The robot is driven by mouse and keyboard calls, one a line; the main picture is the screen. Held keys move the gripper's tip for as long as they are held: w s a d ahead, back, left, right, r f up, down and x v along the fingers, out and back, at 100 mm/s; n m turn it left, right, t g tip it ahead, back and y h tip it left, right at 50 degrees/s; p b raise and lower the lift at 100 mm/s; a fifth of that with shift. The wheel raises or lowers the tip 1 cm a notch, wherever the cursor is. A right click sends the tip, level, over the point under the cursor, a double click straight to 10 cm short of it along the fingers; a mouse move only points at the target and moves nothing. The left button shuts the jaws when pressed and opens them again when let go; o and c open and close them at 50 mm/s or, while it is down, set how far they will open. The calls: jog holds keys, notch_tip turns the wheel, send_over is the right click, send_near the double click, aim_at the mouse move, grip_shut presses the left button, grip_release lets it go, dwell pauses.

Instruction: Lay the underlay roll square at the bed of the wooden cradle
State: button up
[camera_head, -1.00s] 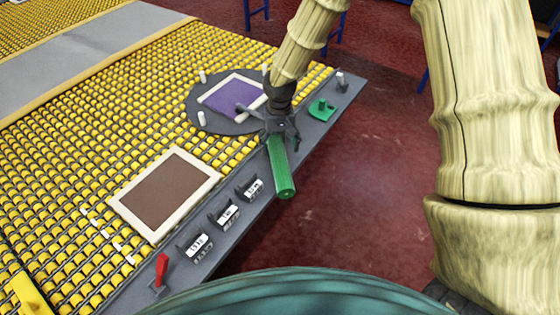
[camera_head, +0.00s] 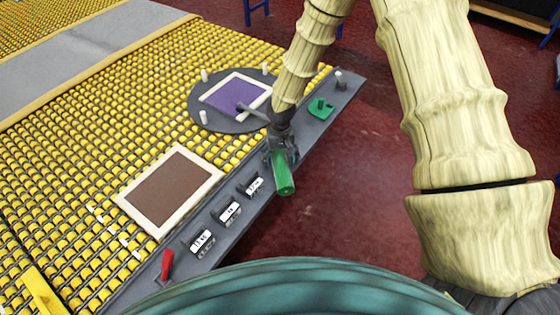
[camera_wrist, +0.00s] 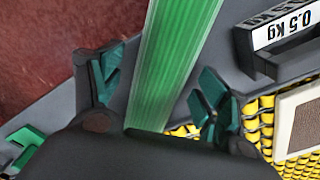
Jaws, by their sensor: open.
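A green ribbed roll (camera_head: 283,178), which I take for the underlay roll, lies across the grey front rail and sticks out past its edge over the floor. My gripper (camera_head: 282,152) is at the roll's inner part, pointing down. In the wrist view the roll (camera_wrist: 178,50) runs between the two open fingers of my gripper (camera_wrist: 158,85), with a visible gap on each side. The palm hides the roll's near end. I cannot make out a wooden cradle in either view.
Several labelled weights (camera_head: 229,211) and a red lever (camera_head: 167,264) stand along the rail. A green holder (camera_head: 321,108) is at the right. A brown framed panel (camera_head: 168,191) and a round grey plate (camera_head: 205,118) with a purple panel (camera_head: 236,97) lie on the yellow rollers.

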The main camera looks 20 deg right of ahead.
jog(key=shift+f, duration=0.15)
jog(key=shift+c, duration=0.6)
jog(key=c, duration=1.2)
jog(key=shift+o, duration=0.2)
